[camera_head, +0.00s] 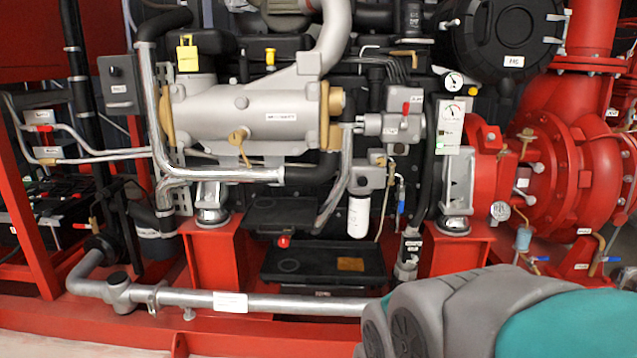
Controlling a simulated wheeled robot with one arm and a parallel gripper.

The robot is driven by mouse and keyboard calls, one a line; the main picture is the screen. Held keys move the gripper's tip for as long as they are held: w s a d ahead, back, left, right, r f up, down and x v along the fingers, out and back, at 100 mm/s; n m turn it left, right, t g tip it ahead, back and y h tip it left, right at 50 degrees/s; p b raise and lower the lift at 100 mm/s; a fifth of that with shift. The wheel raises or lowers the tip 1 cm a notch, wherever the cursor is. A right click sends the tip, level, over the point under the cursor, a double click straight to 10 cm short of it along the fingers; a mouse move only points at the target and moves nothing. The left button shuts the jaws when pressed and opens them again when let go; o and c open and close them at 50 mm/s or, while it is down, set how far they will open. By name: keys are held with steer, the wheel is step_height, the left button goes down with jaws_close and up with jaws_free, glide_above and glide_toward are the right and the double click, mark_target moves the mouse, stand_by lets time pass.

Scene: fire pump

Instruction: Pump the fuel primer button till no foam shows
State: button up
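A grey engine block with hoses and valves fills the middle of the view. A white canister (358,215), which looks like a filter, hangs under a small grey housing (369,179). A grey box (392,126) with a red part (406,107) sits above it. A small round red knob (283,241) shows lower left of the canister, by a black tray. I cannot tell which of these is the fuel primer button, and no foam can be made out. My gripper is out of view; only my grey and teal arm shows at the lower right.
A silver pipe (270,302) runs low across the front. Red frame posts (213,262) stand beside the black tray (325,280). A gauge panel (450,127) and red pump housing (560,160) are at right. A thin blue-handled valve (400,200) stands right of the canister.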

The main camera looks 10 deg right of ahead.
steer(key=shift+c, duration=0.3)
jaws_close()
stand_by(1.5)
